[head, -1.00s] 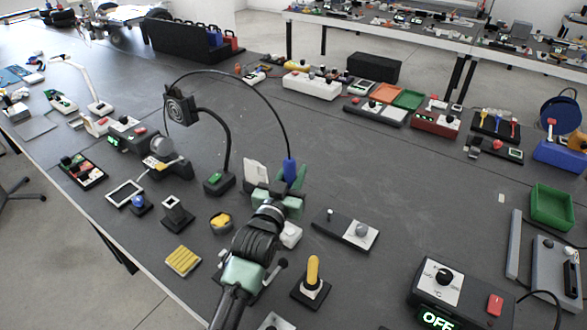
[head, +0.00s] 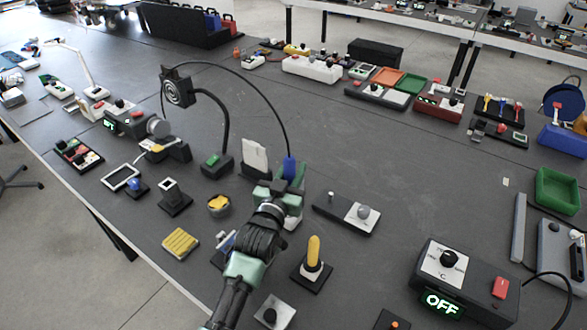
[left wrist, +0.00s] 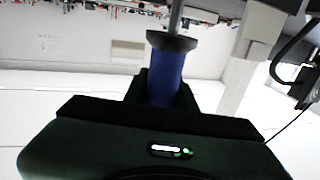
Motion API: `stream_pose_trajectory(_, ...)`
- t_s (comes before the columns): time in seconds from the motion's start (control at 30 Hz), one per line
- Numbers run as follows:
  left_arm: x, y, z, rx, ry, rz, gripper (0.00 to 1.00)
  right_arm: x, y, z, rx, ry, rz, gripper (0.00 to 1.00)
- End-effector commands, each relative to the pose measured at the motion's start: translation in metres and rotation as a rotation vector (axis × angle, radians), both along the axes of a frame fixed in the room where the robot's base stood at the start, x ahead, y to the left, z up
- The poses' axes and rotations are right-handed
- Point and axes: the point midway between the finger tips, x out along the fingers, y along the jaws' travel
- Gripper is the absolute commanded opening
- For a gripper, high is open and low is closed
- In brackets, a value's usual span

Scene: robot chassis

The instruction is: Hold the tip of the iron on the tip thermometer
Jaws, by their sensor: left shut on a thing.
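My left gripper (head: 284,187) is shut on the blue handle of the iron (head: 290,167). In the left wrist view the blue handle (left wrist: 165,78) sits between the dark fingers, with a dark collar and grey shaft beyond it. The iron's tip cannot be made out. A black cable arches from near the handle toward the left. A dark device with a small post and a round grey disc (head: 346,213) lies right of the gripper; I cannot tell for sure whether it is the tip thermometer. My right gripper is not in view.
A white upright panel (head: 255,157) and a black gooseneck fan (head: 178,88) stand left of the gripper. A yellow-handled tool on a stand (head: 313,258) is in front. A control box reading OFF (head: 452,280) is at front right. The bench beyond the gripper is fairly clear.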

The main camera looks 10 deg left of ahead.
Motion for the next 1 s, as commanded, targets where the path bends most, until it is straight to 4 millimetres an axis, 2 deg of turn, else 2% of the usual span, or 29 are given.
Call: stream_pose_trajectory(1.0,0.0001,-0.0001,-0.0071,0.000,-0.001,0.000,0.00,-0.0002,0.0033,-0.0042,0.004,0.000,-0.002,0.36)
